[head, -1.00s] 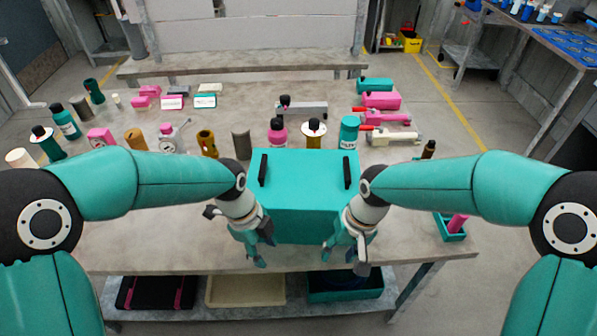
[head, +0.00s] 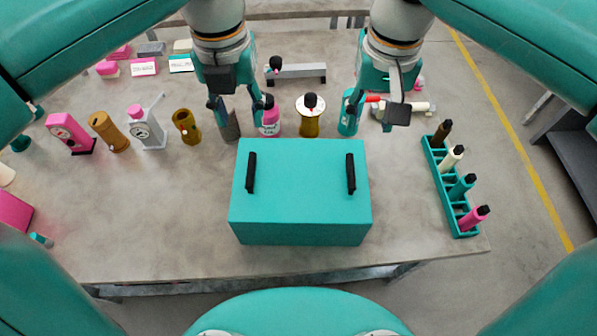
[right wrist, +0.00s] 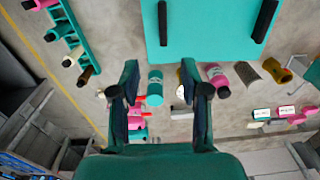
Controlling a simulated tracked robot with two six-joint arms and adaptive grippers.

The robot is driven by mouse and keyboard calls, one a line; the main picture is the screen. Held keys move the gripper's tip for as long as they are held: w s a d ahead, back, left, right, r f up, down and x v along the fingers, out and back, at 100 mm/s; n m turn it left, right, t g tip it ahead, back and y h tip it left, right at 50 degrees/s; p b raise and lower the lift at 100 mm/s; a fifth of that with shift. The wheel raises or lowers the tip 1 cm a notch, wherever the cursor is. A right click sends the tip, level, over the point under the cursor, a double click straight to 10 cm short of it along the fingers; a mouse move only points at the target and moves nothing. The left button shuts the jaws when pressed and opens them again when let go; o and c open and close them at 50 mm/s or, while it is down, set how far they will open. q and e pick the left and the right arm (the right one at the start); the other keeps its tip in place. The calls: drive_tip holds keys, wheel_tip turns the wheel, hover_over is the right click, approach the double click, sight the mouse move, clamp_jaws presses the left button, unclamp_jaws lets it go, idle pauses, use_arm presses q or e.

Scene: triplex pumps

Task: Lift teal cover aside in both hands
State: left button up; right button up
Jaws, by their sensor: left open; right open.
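The teal cover (head: 300,195) is a box shape standing on the table's front middle. It has two black bar handles on top, a left handle (head: 251,173) and a right handle (head: 351,174). My left gripper (head: 240,106) is open and empty, above and behind the cover's left part. My right gripper (head: 375,104) is open and empty, above and behind the cover's right part. In the right wrist view the cover (right wrist: 205,30) shows at the top, beyond the open fingers of my right gripper (right wrist: 165,85). What lies under the cover is hidden.
Behind the cover stand a pink bottle (head: 269,118), a brass piece with a white disc (head: 310,115) and a teal bottle (head: 348,118). A teal rack (head: 440,180) with several tubes is at the right. The table (head: 165,215) is bare left of the cover.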

sight(250, 168)
use_arm(q)
drive_tip(key=shift+a, duration=0.25)
use_arm(e)
drive_tip(key=shift+a, duration=0.2)
drive_tip(key=shift+f, duration=0.1)
use_arm(q)
wheel_tip(250, 168, down, 17)
drive_tip(key=shift+s+r, duration=0.1)
use_arm(e)
wheel_tip(250, 168, down, 17)
drive_tip(key=shift+r, duration=0.15)
use_arm(q)
clamp_jaws()
use_arm(e)
clamp_jaws()
